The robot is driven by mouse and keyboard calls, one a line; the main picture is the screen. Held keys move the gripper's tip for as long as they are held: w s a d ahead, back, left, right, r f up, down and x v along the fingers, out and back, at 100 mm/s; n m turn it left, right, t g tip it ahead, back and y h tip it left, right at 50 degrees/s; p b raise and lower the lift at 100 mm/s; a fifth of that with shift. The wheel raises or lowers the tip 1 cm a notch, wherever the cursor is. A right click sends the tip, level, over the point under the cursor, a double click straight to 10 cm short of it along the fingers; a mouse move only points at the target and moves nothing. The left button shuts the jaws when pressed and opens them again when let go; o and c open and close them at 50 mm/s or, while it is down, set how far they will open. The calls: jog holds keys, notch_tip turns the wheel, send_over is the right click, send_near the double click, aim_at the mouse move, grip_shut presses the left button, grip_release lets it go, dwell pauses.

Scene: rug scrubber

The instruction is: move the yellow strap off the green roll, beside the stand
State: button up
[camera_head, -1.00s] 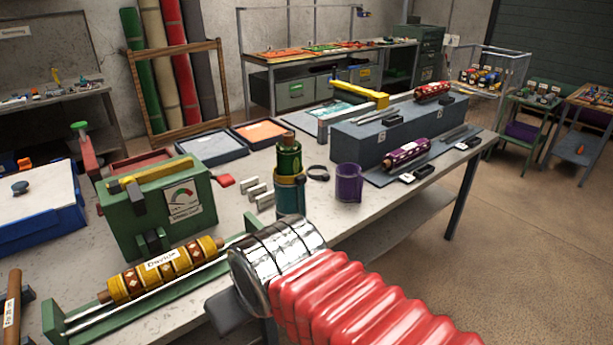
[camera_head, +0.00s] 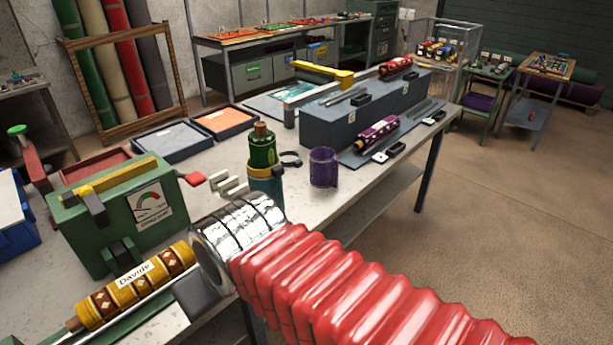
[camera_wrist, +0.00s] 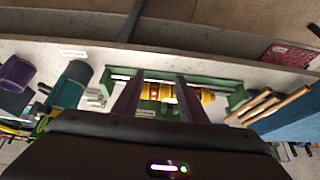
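The green roll (camera_head: 262,150) stands upright in the teal cup-shaped stand (camera_head: 266,187) on the bench, left of the purple cup. The yellow strap (camera_head: 265,171) goes around the lower part of the roll, at the stand's rim. The teal stand also shows at the left of the wrist view (camera_wrist: 70,88). My gripper (camera_wrist: 158,80) is open, its two fingers apart with nothing held between them. It points at the green cradle with the yellow patterned roll (camera_wrist: 160,92), away from the strap. In the head view my red and silver arm covers most of the gripper.
A green gauge box (camera_head: 120,215) stands nearer, above the yellow roll (camera_head: 135,286). Some bare bench top shows around the stand.

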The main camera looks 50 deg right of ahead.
jog(key=m, duration=0.1)
jog(key=f+m, duration=0.1)
jog(key=shift+w+d+m+g+y, duration=0.2)
jog(key=shift+d+m+g+y, duration=0.1)
jog(key=shift+d+m, duration=0.1)
jog(key=m+t, duration=0.9)
jog(key=m, duration=2.4)
send_near(280, 171)
jog(key=shift+s, duration=0.35)
jog(key=shift+w+f, duration=0.1)
jog(key=shift+w, duration=0.05)
jog(key=shift+x, duration=5)
